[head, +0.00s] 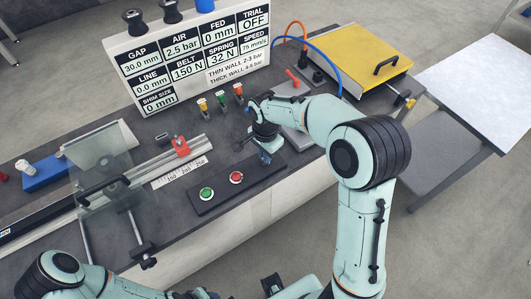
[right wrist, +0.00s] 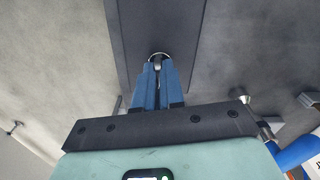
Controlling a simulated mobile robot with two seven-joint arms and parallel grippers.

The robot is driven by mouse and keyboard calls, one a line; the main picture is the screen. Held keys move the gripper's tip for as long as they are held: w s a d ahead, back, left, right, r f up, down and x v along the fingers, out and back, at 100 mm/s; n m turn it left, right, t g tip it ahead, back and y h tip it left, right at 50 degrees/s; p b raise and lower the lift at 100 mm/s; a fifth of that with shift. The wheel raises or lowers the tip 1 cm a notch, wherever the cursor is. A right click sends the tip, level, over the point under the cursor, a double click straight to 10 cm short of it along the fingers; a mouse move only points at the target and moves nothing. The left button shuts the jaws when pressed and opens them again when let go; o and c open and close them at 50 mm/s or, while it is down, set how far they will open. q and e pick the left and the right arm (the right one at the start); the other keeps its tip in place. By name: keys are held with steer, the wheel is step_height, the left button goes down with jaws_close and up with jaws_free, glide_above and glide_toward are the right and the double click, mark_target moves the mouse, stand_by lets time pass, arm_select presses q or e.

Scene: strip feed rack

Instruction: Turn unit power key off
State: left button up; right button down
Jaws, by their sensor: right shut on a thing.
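The black button panel (head: 215,192) lies along the front of the bench, with a green button (head: 207,193) and a red button (head: 236,177) on it. My right gripper (head: 266,159) is over the panel's right end, pointing down, and hides the key in the head view. In the right wrist view the two blue fingers of my right gripper (right wrist: 158,66) are shut on the power key (right wrist: 158,56), a small silvery round part on the dark panel. The key's exact angle is hard to tell. My left arm shows at the lower left, but its gripper is not seen.
A sign board (head: 195,60) stands at the back and reads TRIAL OFF. A clear guard (head: 100,170) and a rail with a red stop (head: 181,147) lie to the left. Small coloured levers (head: 220,97) stand behind the panel.

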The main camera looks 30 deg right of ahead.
arm_select(q)
steer(key=shift+r, duration=0.1)
arm_select(e)
steer(key=shift+w+m, duration=0.1)
steer(key=shift+m, duration=1.1)
steer(key=c, duration=1.2)
jaws_free()
steer(key=shift+c, duration=0.2)
arm_select(q)
steer(key=shift+w+r+p, duration=0.7)
steer(key=shift+r+p, duration=0.15)
steer(key=shift+r, duration=0.15)
arm_select(e)
step_height(320, 180, up, 14)
steer(key=shift+f, duration=0.25)
